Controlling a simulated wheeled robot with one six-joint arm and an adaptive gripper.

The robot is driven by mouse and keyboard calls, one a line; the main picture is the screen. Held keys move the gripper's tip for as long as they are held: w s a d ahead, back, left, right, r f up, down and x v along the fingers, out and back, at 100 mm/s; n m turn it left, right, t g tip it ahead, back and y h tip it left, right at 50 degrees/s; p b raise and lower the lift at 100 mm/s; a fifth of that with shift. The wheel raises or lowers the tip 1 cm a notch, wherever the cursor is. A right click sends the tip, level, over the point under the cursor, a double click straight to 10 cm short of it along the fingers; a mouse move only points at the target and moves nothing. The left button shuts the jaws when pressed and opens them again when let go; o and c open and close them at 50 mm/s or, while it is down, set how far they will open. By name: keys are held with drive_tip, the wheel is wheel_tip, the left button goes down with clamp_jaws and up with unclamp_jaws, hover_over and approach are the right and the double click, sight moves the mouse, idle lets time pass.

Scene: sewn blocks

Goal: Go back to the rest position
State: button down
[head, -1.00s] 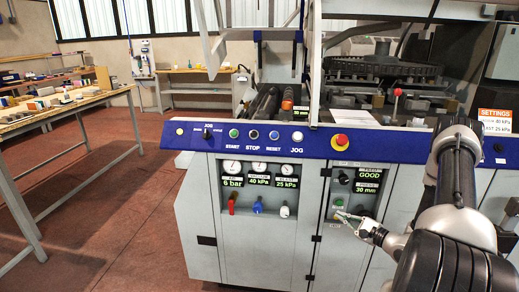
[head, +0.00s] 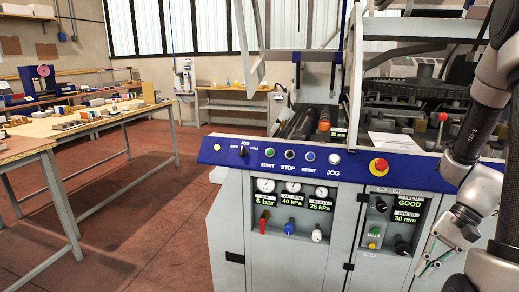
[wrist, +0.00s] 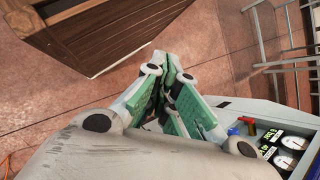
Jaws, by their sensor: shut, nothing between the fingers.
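My gripper (head: 428,264) is at the lower right of the head view, in front of the grey machine's front panel (head: 318,260) and to the right of the gauges. In the wrist view my gripper (wrist: 170,75) shows its green-padded fingers together, with nothing between them. It points down toward the reddish floor. The fingers are clear of the panel's knobs. My arm comes down along the right edge of the head view.
The blue control strip (head: 345,166) carries buttons and a red emergency stop (head: 379,167). Workbenches (head: 100,120) with small items stand at left. A wooden box-like piece (wrist: 85,35) is at the wrist view's upper left. The floor (head: 150,240) left of the machine is open.

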drive_tip(key=s+a+r+n+t+h, duration=0.1)
drive_tip(key=r+n+t+h, duration=0.2)
drive_tip(key=r, duration=0.7)
drive_tip(key=s+a+r+n+t+h, duration=0.1)
drive_tip(key=r+n+t+h, duration=0.3)
drive_tip(key=r, duration=0.6)
drive_tip(key=shift+s+r+n, duration=0.4)
drive_tip(key=shift+s+n, duration=0.25)
drive_tip(key=shift+n, duration=0.35)
